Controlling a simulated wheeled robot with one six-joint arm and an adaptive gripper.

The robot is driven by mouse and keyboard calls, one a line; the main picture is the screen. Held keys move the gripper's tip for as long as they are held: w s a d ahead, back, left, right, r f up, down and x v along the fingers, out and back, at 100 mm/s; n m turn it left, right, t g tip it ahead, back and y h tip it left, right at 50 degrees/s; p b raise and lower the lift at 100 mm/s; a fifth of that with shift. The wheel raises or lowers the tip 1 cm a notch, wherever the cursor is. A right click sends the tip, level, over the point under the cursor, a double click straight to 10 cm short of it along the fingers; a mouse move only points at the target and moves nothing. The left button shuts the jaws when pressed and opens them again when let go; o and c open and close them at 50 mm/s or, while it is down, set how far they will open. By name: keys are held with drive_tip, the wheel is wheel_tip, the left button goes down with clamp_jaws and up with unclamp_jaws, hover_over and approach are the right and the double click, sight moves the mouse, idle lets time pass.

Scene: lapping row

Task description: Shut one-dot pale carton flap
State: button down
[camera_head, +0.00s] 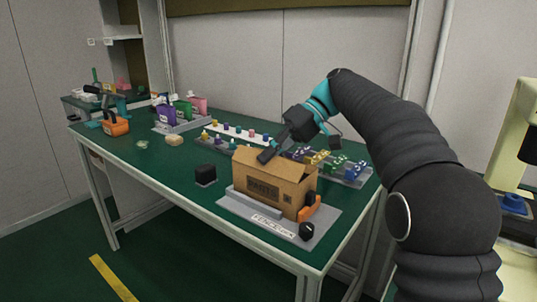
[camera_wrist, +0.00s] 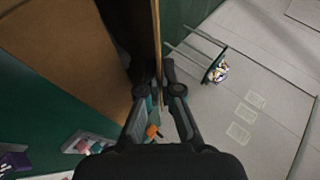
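A brown carton (camera_head: 278,187) with dark lettering on its front stands on a grey plate (camera_head: 233,207) with a printed label. Its top is at least partly open, with a flap (camera_head: 292,164) showing along the top. No single dot mark can be made out. My gripper (camera_head: 266,156) is at the carton's top, its fingers pointing down and left. In the wrist view a thin brown board edge (camera_wrist: 157,38) runs down to my fingertips (camera_wrist: 160,88), which are close together. Whether they grip it or only touch it is unclear. A broad brown panel (camera_wrist: 70,55) lies left of a dark opening.
A black block (camera_head: 205,175) stands left of the carton, and an orange and black item (camera_head: 309,208) and a black knob (camera_head: 306,231) at its right. Rows of small coloured parts (camera_head: 340,165) lie behind. The table's front left is clear.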

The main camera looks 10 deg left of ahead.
drive_tip(key=shift+w+f+g+y, duration=0.1)
drive_tip(key=shift+g+y, duration=0.3)
drive_tip(key=c, duration=1.4)
unclamp_jaws()
